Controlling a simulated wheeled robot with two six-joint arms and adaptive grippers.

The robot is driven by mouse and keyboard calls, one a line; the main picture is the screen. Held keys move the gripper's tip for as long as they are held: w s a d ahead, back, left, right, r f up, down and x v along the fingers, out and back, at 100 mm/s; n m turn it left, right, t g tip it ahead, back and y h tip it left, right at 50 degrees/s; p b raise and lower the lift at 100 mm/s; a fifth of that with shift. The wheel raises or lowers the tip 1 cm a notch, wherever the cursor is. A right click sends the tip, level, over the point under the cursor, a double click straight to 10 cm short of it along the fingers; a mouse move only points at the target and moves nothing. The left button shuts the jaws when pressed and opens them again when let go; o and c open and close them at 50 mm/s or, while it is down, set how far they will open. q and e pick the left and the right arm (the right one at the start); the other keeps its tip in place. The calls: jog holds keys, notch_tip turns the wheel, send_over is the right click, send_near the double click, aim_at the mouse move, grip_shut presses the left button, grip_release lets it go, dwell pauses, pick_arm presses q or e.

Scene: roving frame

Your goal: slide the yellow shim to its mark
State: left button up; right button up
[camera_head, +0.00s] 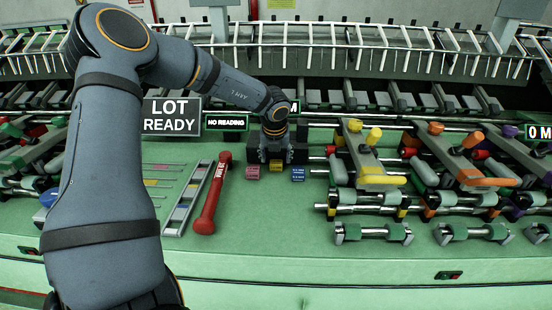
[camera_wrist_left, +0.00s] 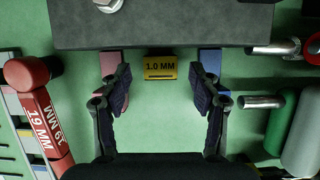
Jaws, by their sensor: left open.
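The yellow shim (camera_wrist_left: 160,68), labelled 1.0 MM, lies on the green bench against the edge of a dark grey block (camera_wrist_left: 165,25) in the left wrist view. In the head view the yellow shim (camera_head: 276,169) shows between a pink shim (camera_head: 253,173) and a blue shim (camera_head: 298,174). My left gripper (camera_wrist_left: 161,78) is open and empty, its fingers on either side of the yellow shim with gaps between; it also shows in the head view (camera_head: 275,160). The fingers partly cover the pink and blue shims in the wrist view. I cannot make out a mark.
A red 19 MM handle (camera_head: 212,195) and a grey slotted rack (camera_head: 187,200) lie left of the shims. Clamps with metal rods (camera_head: 372,233) crowd the right. Signs read LOT READY (camera_head: 171,117) and NO READING (camera_head: 226,122). Green bench in front of the shims is clear.

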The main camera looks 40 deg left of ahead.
aim_at(276, 161)
pick_arm(q)
jog(key=shift+x, duration=0.9)
jog(key=shift+d+f+p, duration=0.1)
jog(key=shift+f+p, duration=0.05)
jog(key=shift+p, duration=0.15)
jog(key=shift+f, duration=0.2)
jog(key=shift+c, duration=1)
jog(key=c, duration=0.5)
grip_shut()
pick_arm(e)
jog(key=shift+w+a+r, duration=0.2)
jog(key=shift+w+r, duration=0.2)
jog(key=shift+w, duration=0.15)
